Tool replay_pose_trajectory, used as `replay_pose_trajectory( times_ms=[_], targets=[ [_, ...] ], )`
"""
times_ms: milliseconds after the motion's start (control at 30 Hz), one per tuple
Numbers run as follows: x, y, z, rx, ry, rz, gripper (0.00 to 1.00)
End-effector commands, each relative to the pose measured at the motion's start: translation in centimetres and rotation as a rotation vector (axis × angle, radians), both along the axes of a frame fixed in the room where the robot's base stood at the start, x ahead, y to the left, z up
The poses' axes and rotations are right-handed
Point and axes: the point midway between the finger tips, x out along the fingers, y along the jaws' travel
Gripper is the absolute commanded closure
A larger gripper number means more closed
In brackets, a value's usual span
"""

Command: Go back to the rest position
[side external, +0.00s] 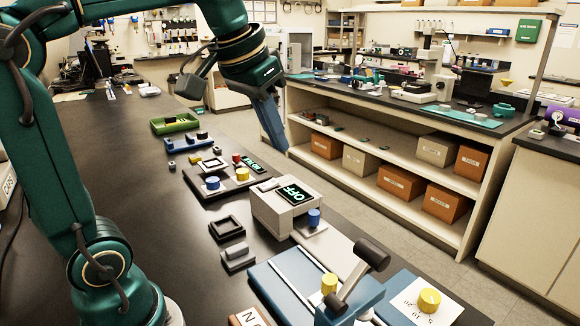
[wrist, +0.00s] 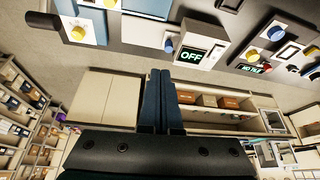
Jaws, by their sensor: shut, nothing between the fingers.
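My gripper (side external: 284,150) hangs above and behind the bench in the side external view, its blue-grey fingers together and empty. In the wrist view the two fingers (wrist: 163,75) lie side by side with nothing between them. The profiler box (side external: 285,203) with a lit OFF display (side external: 292,194) stands on the dark bench below my gripper, apart from it. The display also shows in the wrist view (wrist: 190,54). A blue knob (side external: 314,217) sits at the box's right side.
The dark bench (side external: 130,160) holds a green tray (side external: 174,123), a panel with blue and yellow knobs (side external: 222,186), a small black frame (side external: 226,228) and a blue base with a black-ended lever (side external: 371,255). A card with a yellow knob (side external: 428,300) is at the front right. Shelves with boxes stand behind.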

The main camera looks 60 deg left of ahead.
Motion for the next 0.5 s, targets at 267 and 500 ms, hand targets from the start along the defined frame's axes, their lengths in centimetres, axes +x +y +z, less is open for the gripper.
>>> replay_pose_trajectory(
  times_ms=[267,500],
  targets=[
    [-6.9,-4.4,-3.7,-0.001,-0.068,-0.126,1.00],
    [-10.5,-5.5,-8.7,-0.011,-0.073,-0.160,1.00]
  ],
)
